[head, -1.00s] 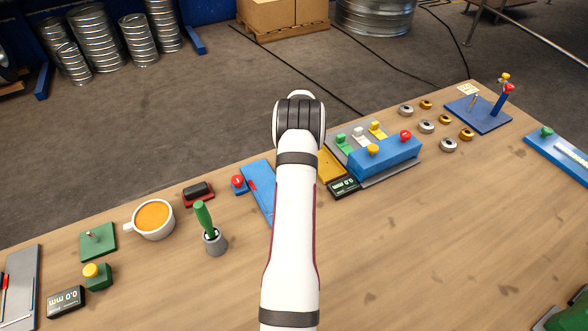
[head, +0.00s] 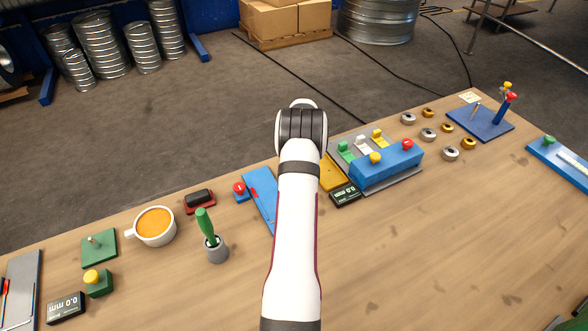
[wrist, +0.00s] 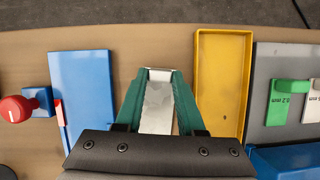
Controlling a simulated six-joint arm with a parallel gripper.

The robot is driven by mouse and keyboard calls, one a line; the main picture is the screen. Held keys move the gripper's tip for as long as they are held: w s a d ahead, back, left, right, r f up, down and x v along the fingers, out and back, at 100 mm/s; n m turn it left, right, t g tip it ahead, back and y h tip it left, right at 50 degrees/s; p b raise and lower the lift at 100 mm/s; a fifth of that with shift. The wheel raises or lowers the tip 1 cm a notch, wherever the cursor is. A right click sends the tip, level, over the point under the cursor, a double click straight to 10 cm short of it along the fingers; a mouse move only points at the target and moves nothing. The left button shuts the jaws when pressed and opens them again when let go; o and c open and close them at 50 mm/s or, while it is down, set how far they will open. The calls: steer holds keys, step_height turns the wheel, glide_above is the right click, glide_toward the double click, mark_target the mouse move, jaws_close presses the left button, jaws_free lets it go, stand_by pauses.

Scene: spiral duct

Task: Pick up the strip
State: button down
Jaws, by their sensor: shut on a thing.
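In the wrist view a shiny, silvery strip (wrist: 158,106) lies lengthwise between the two green fingers of my gripper (wrist: 161,76). The gripper is shut on it. Its pale far end shows at the fingertips, and its near end is hidden behind the dark gripper body. I cannot tell whether the strip touches the table. In the head view my white arm hides the gripper and the strip.
An empty yellow tray (wrist: 222,82) is close right of the fingers. A blue plate (wrist: 84,92) and a red knob (wrist: 15,109) are to the left. A grey base with coloured tabs (wrist: 285,98) is right of the tray. The front right table (head: 440,240) is clear.

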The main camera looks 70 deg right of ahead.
step_height(320, 180, up, 4)
steer(key=shift+f, duration=0.2)
steer(key=s+a+r, duration=0.3)
steer(key=s+r, duration=0.4)
steer(key=s, duration=0.4)
step_height(320, 180, up, 7)
steer(key=shift+s+d+r, duration=0.15)
steer(key=shift+s, duration=0.05)
